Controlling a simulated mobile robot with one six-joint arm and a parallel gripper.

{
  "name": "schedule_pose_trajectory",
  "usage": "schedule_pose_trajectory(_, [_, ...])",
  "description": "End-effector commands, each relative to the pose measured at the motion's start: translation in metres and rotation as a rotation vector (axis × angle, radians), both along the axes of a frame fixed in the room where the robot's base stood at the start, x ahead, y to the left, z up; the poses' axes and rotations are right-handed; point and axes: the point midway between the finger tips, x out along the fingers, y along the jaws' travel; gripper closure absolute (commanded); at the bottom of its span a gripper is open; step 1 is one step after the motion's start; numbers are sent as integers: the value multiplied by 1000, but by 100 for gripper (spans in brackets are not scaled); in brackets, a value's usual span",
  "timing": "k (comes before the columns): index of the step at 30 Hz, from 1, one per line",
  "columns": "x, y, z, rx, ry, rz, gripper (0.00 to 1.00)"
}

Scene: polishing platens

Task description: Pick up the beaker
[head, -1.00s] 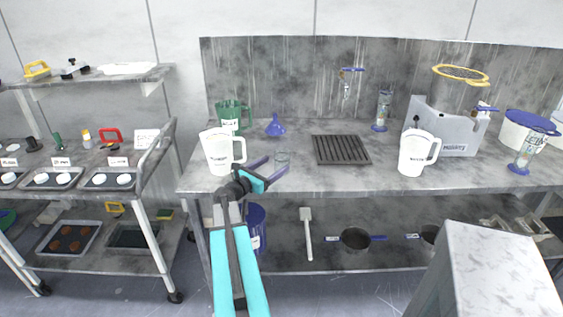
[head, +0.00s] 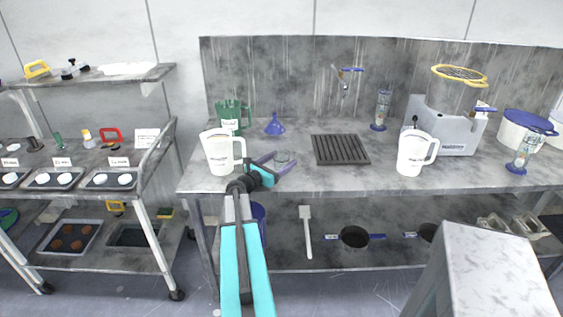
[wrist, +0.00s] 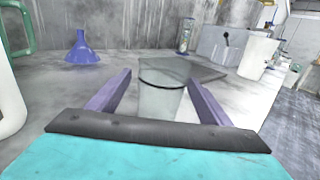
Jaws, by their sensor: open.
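The beaker (head: 284,157) is a small clear glass standing upright on the grey bench near its front edge. In the wrist view the beaker (wrist: 162,92) stands between the two purple fingers of my gripper (wrist: 160,97), with a gap visible on each side. In the head view my gripper (head: 276,162) is open at the beaker, one finger on each side of it. The beaker's lower part is hidden behind the gripper's dark bar in the wrist view.
A white jug (head: 221,153) stands close left of the gripper, with a green jug (head: 229,113) and a blue funnel (head: 275,125) behind. A black drain grate (head: 340,150) lies to the right, then another white jug (head: 412,155). The bench front between them is clear.

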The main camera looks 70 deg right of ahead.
Motion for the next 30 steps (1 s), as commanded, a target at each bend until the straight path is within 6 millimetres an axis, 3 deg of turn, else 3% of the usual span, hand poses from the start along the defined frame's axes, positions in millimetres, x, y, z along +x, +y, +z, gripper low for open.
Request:
schedule_pose_trajectory(7, [1,0,0,0,0,0,27])
schedule_pose_trajectory(15, [1,0,0,0,0,1,72])
schedule_pose_trajectory(30, [1,1,7,0,-1,1,72])
